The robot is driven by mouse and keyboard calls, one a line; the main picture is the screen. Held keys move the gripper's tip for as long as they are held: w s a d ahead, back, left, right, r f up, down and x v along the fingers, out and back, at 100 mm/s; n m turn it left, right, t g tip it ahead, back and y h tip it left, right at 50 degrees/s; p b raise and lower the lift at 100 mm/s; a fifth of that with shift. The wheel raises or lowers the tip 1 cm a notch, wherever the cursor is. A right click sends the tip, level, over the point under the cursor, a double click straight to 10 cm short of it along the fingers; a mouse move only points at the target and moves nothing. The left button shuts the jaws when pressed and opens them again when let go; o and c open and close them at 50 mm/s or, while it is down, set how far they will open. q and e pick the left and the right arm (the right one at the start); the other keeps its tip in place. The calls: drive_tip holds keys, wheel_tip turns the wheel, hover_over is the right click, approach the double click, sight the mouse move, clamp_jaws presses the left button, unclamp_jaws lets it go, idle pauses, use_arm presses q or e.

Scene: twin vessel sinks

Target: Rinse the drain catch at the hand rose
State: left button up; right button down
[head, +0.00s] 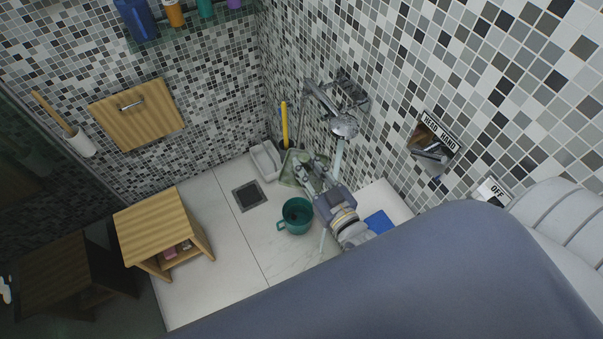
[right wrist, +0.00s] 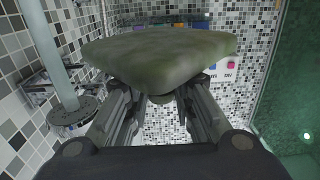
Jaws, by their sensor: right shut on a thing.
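The drain catch (head: 290,169) is a square, murky green slab; it also fills the top middle of the right wrist view (right wrist: 160,55). My right gripper (head: 309,179) is shut on one edge of it and holds it up near the tiled wall. The hand rose (head: 344,126) is a round chrome head on the wall, with a pale water stream (head: 339,155) running down from it. The stream passes beside the catch, on its right in the head view. I cannot tell whether water touches it. The rose also shows in the right wrist view (right wrist: 75,115). My left gripper is not in view.
A dark square floor drain (head: 249,196) lies in the pale floor. A green mug (head: 295,215) stands near my right arm. A white tray (head: 266,160), a yellow handle (head: 284,125) and a blue item (head: 379,222) are nearby. A wooden stool (head: 157,228) stands left. A lever (head: 431,160) is on the right wall.

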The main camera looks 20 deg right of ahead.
sight(321, 155)
drive_tip(key=w+d+b, duration=0.1)
drive_tip(key=w+d+f, duration=0.1)
drive_tip(key=d, duration=0.1)
drive_tip(key=w+d+b, duration=0.1)
drive_tip(key=d, duration=0.1)
drive_tip(key=shift+d+f+b, duration=0.1)
drive_tip(key=shift+f+b, duration=0.05)
drive_tip(key=shift+b, duration=0.2)
drive_tip(key=shift+w+d+f+b, duration=0.1)
drive_tip(key=shift+w+d+b, duration=0.15)
drive_tip(key=shift+d, duration=0.35)
drive_tip(key=shift+w+d+f+b, duration=0.15)
drive_tip(key=shift+w+d, duration=0.25)
drive_tip(key=shift+d, duration=0.25)
drive_tip(key=shift+w+d+f+b, duration=0.15)
drive_tip(key=shift+w+d, duration=0.15)
drive_tip(key=shift+d, duration=0.3)
drive_tip(key=shift+s+r, duration=0.1)
drive_tip(key=shift+s, duration=0.05)
drive_tip(key=shift+s+d, duration=0.3)
drive_tip(key=shift+s, duration=0.1)
drive_tip(key=shift+w+a, duration=0.1)
drive_tip(key=shift+w, duration=0.1)
drive_tip(key=shift+w+a+p, duration=0.25)
drive_tip(key=shift+w+p, duration=0.05)
drive_tip(key=shift+w, duration=0.1)
drive_tip(key=shift+s+d, duration=0.1)
drive_tip(key=shift+s, duration=0.1)
drive_tip(key=shift+s+d, duration=0.2)
drive_tip(key=shift+s, duration=0.2)
